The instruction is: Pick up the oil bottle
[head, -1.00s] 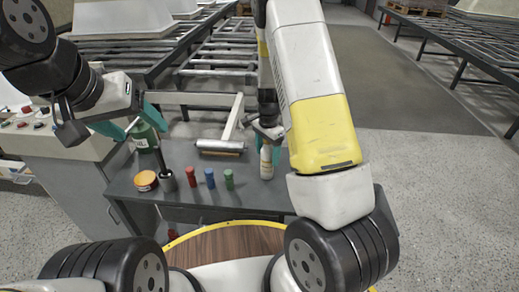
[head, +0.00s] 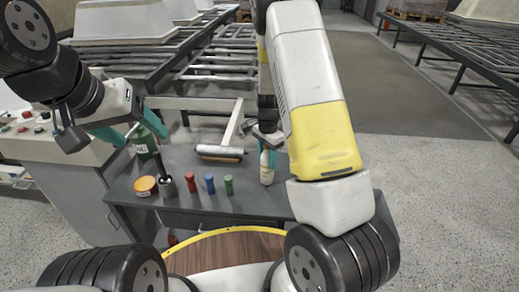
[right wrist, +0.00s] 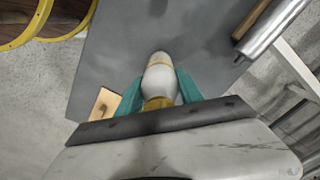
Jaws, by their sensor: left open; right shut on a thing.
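A white bottle (head: 267,172) stands upright at the bench's right side. My right gripper (head: 266,146) is shut on this white bottle, which also shows between the teal fingers in the right wrist view (right wrist: 159,76) with a yellowish part near the gripper. I cannot tell whether its base touches the bench.
A round wooden top (head: 225,252) is in front.

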